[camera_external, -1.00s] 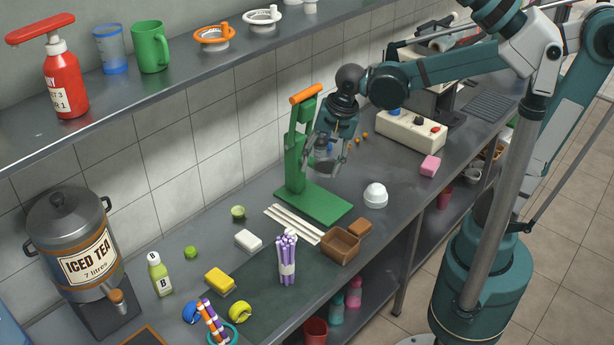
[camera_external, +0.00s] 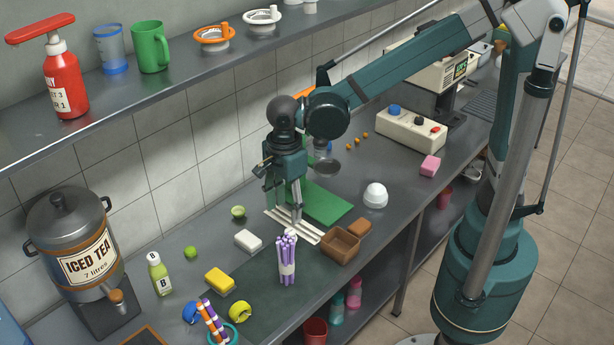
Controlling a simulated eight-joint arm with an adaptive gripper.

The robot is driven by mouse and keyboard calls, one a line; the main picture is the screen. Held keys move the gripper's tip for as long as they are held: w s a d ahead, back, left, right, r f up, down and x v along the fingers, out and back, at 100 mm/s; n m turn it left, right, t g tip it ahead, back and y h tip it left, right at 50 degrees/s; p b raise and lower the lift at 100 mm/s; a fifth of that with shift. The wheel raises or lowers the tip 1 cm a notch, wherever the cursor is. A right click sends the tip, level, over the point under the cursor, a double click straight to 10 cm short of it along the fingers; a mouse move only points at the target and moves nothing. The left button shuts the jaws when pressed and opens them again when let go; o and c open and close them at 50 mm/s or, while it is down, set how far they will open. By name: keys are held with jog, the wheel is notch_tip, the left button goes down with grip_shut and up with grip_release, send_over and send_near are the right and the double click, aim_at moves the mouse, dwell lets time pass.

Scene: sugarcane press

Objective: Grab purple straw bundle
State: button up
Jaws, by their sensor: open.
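The purple straw bundle (camera_external: 287,262) stands upright on the dark counter near its front edge, with a pale band around its middle. My gripper (camera_external: 298,218) is open and points down, above and just behind the bundle in the picture. Its fingertips are close to the top of the straws; I cannot tell whether they touch. No straws are visibly held.
White sticks (camera_external: 312,234) and a green press base (camera_external: 322,205) lie behind the bundle. A brown box (camera_external: 340,247) stands to its right. A white block (camera_external: 248,240), yellow sponge (camera_external: 219,281) and yellow-green roll (camera_external: 240,312) lie to its left.

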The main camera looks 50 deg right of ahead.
aim_at(286, 241)
jog(key=f, duration=0.8)
jog(key=a+f, duration=0.1)
jog(key=f, duration=0.4)
jog(key=shift+s, duration=0.15)
jog(key=shift+d+f, duration=0.1)
jog(key=shift+f, duration=0.75)
jog(key=shift+f, duration=1.25)
jog(key=shift+f, duration=0.15)
jog(key=shift+w+f+b, duration=0.2)
jog(key=shift+f+b, duration=0.15)
jog(key=shift+f, duration=2.15)
jog(key=c, duration=1)
